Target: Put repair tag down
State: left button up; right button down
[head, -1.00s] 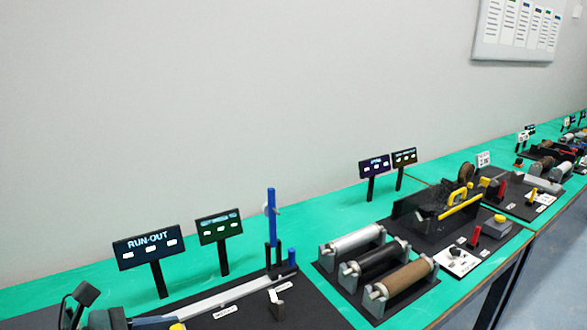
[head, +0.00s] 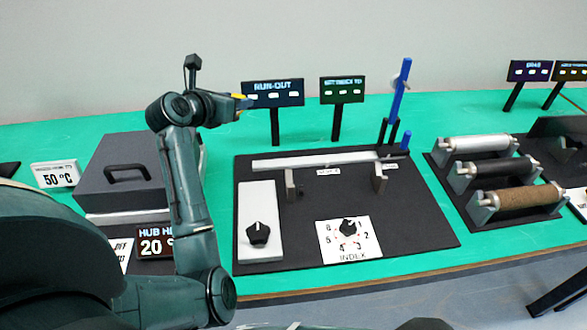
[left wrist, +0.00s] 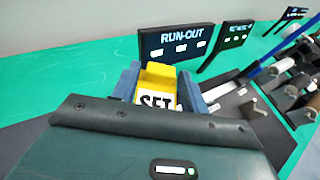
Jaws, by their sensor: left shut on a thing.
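A yellow piece (left wrist: 155,78) with a white label reading SET sits between the blue fingers of my left gripper (left wrist: 160,85) in the left wrist view. I take it to be the repair tag, though no repair wording is readable. In the head view, my left gripper (head: 243,102) is raised above the back of the bench, in front of the RUN-OUT sign (head: 273,87), with a bit of yellow at its tip. The gripper is shut on the piece and holds it clear of the green bench top (head: 60,140). My right gripper does not show.
A black run-out board (head: 410,220) carries a pale bar (head: 310,161), a knob plate (head: 257,195) and an INDEX dial (head: 348,240). A grey lidded box (head: 125,160) stands left. Rollers (head: 480,145) stand right.

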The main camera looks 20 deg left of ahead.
aim_at(229, 147)
pick_arm(q)
jog(key=w+a+f+n+g+y+b, duration=0.2)
jog(key=w+a+n+y+b, duration=0.1)
jog(key=w+a+n+y, duration=0.5)
jog(key=shift+m+h, duration=0.4)
jog(key=shift+m, duration=0.4)
jog(key=f, duration=0.5)
jog(key=s+f, duration=0.1)
jog(key=f, duration=0.5)
jog(key=a+f, duration=0.1)
jog(key=f, duration=0.5)
jog(key=shift+s+a+f, duration=0.1)
jog(key=shift+s+f, duration=0.15)
jog(key=shift+s, duration=0.15)
jog(key=shift+f+b, duration=0.15)
jog(key=shift+b, duration=0.15)
jog(key=o, duration=1)
jog(key=shift+o, duration=0.2)
